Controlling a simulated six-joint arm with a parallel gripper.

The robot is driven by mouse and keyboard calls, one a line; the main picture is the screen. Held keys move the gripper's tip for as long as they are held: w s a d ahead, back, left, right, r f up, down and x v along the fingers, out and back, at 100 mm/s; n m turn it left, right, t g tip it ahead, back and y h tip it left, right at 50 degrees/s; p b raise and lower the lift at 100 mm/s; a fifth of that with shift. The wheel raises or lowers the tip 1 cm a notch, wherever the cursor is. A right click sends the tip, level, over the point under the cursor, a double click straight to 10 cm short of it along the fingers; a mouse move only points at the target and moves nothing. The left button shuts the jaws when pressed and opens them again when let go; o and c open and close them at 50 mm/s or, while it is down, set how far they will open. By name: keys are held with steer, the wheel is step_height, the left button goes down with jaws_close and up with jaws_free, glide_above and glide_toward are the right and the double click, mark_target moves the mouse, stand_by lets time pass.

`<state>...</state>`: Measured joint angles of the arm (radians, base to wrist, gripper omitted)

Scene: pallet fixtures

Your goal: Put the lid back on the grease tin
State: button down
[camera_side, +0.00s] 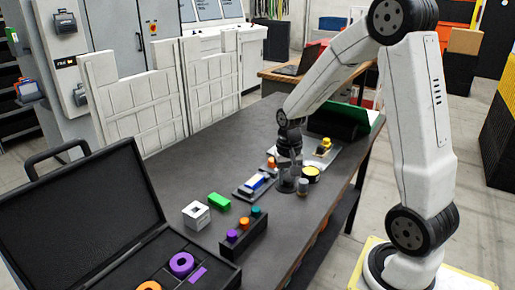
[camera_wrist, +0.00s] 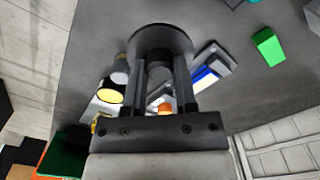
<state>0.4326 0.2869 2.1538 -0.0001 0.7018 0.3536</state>
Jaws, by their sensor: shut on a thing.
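The open grease tin (camera_side: 311,174) is a round dark tin with yellow grease showing at its top. It stands right of my gripper in the side view, and left of the fingers in the wrist view (camera_wrist: 111,93). My gripper (camera_side: 287,170) points down and is shut on the dark round lid. The lid (camera_wrist: 160,37) shows as a wide disc beyond my fingertips (camera_wrist: 161,70), with its knob between them. In the side view the lid (camera_side: 286,187) is low beside the tin, apart from it; its exact height over the table is hard to tell.
A small grey cylinder (camera_side: 303,187) stands close by the tin. A dark plate with a blue and white piece (camera_side: 257,182) lies left of my gripper. A green block (camera_side: 219,201), white box (camera_side: 196,215) and peg rack (camera_side: 243,245) stand nearer the open black case (camera_side: 85,215).

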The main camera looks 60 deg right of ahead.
steer(key=w+d, duration=0.2)
steer(key=d, duration=0.9)
glide_above(311, 170)
steer(key=shift+a+r, duration=0.1)
steer(key=shift+r, duration=0.1)
steer(key=shift+f, duration=0.1)
steer(key=shift+f, duration=3.05)
steer(key=shift+f, duration=0.2)
jaws_free()
stand_by(0.3)
